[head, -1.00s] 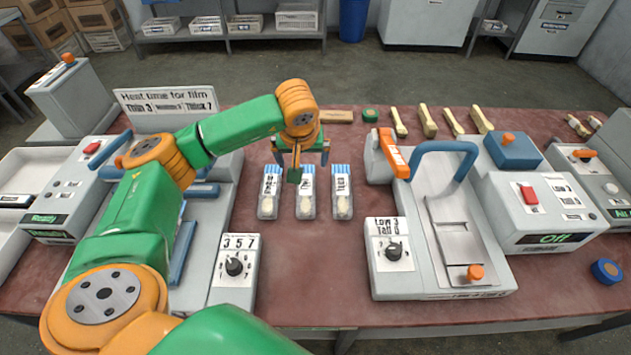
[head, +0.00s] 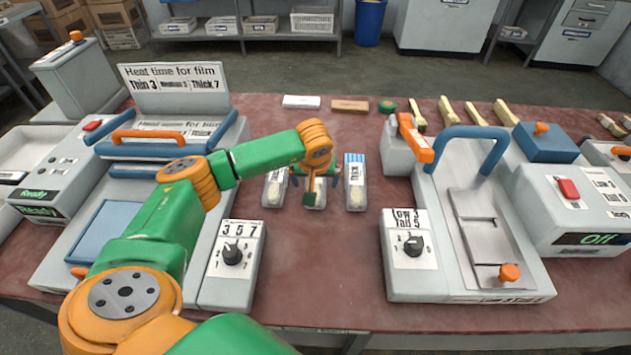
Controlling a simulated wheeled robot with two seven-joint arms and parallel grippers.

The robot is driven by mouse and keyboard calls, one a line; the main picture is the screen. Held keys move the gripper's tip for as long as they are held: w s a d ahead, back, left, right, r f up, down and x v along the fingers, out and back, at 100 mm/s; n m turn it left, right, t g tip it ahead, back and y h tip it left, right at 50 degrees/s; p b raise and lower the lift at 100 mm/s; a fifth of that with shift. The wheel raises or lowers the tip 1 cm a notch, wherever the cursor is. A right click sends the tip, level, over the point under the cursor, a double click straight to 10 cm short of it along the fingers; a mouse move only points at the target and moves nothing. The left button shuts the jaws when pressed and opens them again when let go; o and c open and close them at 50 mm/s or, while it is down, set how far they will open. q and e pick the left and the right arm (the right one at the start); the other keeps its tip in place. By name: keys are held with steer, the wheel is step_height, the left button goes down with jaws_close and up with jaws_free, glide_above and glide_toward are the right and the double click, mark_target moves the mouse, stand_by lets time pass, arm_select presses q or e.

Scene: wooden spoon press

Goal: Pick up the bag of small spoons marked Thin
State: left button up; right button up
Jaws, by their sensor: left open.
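Three clear bags with blue-striped tops lie in a row on the red table. The right bag (head: 355,196) shows a label that looks like Thick. The left bag (head: 273,195) is partly covered by my arm, and its label cannot be read now. The middle bag (head: 318,204) is mostly hidden under my left gripper (head: 315,179), with its label covered. I cannot tell for sure which bag is marked Thin. My left gripper is open, pointing down over the middle bag, a finger to each side; contact cannot be told. My right gripper is out of view.
A dial box (head: 232,262) is in front on the left. Wooden spoons (head: 447,112) lie behind. Table in front of the bags is clear.

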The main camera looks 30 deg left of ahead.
arm_select(q)
steer(key=shift+x, duration=0.95)
steer(key=c, duration=1.4)
steer(key=shift+r, duration=0.15)
